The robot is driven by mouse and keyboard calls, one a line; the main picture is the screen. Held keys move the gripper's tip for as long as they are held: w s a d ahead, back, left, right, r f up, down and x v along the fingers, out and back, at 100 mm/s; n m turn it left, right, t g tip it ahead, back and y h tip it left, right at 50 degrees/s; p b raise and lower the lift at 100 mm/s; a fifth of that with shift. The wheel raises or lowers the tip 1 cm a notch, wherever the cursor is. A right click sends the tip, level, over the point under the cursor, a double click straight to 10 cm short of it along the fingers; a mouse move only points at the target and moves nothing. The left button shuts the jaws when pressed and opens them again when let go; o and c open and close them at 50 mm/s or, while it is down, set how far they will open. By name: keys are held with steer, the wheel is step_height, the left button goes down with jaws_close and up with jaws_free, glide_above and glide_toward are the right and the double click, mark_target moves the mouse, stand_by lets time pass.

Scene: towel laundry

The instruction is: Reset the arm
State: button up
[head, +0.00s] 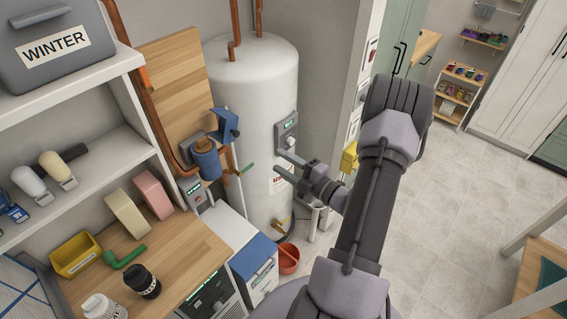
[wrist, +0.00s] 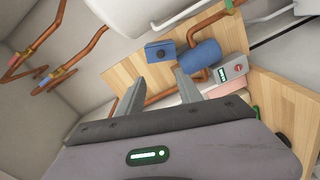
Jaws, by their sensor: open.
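My gripper (head: 279,165) is held out in front of the white water tank (head: 240,130) in the head view, with my arm reaching up and folding back to the right. In the wrist view my gripper (wrist: 160,90) shows two separated fingers with nothing between them. The fingers point toward a blue pump (wrist: 200,55) and copper pipes mounted on a wooden board. No towel shows in either view.
A wooden counter (head: 190,248) at the left holds a yellow bin (head: 75,254), bottles and sponge-like blocks. Shelves with a grey WINTER box (head: 50,40) stand above it. A red bucket (head: 289,259) is on the floor. Tiled floor (head: 450,190) at the right is open.

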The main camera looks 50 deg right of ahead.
steer(key=w+a+r+n+g+y+b, duration=0.15)
steer(key=a+n+g+y+b, duration=0.3)
steer(key=a+n, duration=0.5)
steer(key=w+a+r+n+g+y+b, duration=0.1)
steer(key=w+a+n+g+y+b, duration=0.15)
steer(key=a+n+y, duration=0.55)
steer(key=s+a+f+n+g+h+b, duration=0.2)
steer(key=s+a+n+g+b, duration=0.2)
steer(key=a+n, duration=0.4)
steer(key=s+a+f+n+g+h+b, duration=0.1)
steer(key=s+a+n+g+h+b, duration=0.15)
steer(key=s+a+n+g, duration=0.4)
steer(key=s+a+f+n+t+h+b, duration=0.2)
steer(key=s+n+t+h+b, duration=0.3)
steer(key=n, duration=1.5)
steer(key=s+h+b, duration=0.1)
steer(key=b, duration=0.2)
steer(key=shift+s+n+h, duration=0.2)
steer(key=shift+n+h, duration=0.1)
steer(key=shift+n, duration=0.1)
